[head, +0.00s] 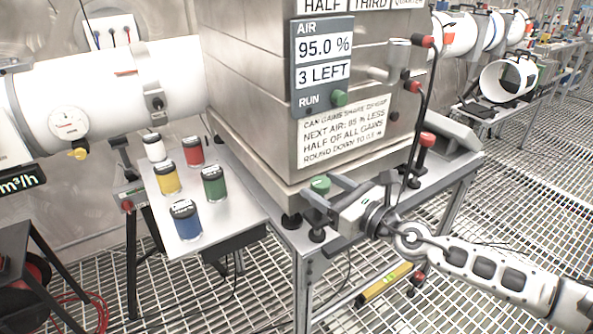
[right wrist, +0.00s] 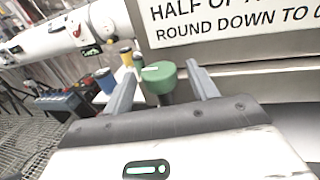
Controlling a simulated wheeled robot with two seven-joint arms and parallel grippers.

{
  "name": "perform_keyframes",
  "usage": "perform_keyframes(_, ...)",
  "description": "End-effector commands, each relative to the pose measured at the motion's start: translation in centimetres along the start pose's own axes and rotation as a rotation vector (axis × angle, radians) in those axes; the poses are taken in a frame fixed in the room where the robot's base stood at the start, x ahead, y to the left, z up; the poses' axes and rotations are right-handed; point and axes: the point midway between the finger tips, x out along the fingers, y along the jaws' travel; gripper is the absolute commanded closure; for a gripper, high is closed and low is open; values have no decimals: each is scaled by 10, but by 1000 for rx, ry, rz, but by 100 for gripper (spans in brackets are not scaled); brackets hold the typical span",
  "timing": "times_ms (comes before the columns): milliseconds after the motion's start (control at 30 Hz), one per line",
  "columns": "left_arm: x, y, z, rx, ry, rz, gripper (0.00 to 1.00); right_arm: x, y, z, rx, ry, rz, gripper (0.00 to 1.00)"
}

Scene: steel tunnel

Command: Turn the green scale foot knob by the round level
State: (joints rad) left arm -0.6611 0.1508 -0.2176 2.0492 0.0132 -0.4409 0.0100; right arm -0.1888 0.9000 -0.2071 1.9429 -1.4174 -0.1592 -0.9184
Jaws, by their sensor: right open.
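The green scale foot knob (head: 320,184) stands upright at the near corner of the scale platform, below the big steel box. My right gripper (head: 318,190) is open, with its two fingers reaching toward the knob from the right. In the right wrist view the green knob (right wrist: 160,78) shows between the two spread fingers of my right gripper (right wrist: 160,72), with a gap on each side. I see no contact, and cannot tell how deep the knob sits between the fingers. I cannot make out a round level. My left gripper is not in view.
The steel box (head: 262,75) rises close behind the knob. Red-topped posts (head: 426,141) stand to the right. A yellow bar (head: 384,284) lies low below my right arm.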

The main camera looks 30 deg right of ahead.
Motion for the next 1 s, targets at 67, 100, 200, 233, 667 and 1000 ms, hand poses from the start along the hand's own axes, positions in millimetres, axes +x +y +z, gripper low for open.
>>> perform_keyframes(67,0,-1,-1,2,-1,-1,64,0,-2,1,1,1,-9,42)
perform_keyframes(100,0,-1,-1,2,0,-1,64,0,-3,0,1,1,-12,42)
perform_keyframes(200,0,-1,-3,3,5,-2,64,0,-4,0,2,1,-17,42)
perform_keyframes(233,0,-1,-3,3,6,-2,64,0,-4,0,2,1,-18,42)
perform_keyframes(667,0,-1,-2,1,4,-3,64,0,-4,0,1,0,-17,86)
perform_keyframes(1000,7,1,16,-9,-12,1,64,0,-4,-5,-3,-1,9,85)
